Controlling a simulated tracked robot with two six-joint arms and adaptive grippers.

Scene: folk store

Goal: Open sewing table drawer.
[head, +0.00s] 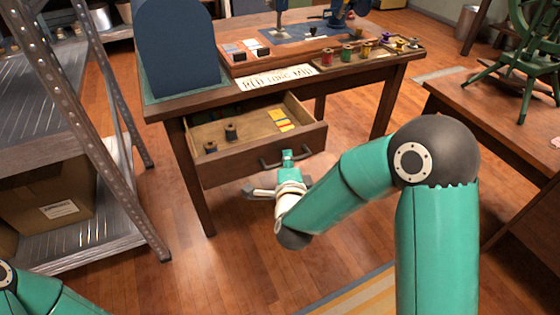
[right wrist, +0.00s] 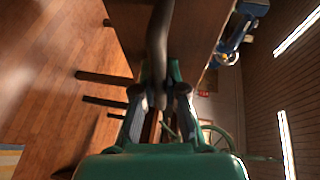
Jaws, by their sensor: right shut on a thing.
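The sewing table (head: 185,98) stands in the upper middle of the head view. Its drawer (head: 232,164) is pulled out, and its inside shows two dark spools (head: 231,132) and a few colored cards (head: 282,120). The drawer has a dark bar handle (head: 270,162) on its front. My right gripper (head: 287,160) is at the handle, shut on it. In the right wrist view the dark handle (right wrist: 158,45) runs between the two fingers (right wrist: 158,100). My left gripper is out of view; only part of my left arm shows at the lower left.
A metal shelf (head: 95,130) with a cardboard box (head: 50,205) stands on the left. A wooden table (head: 490,105) with a green spinning wheel (head: 525,50) is on the right. On the sewing table are a blue panel (head: 178,45) and a tray of thread spools (head: 365,55). Floor is clear below the drawer.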

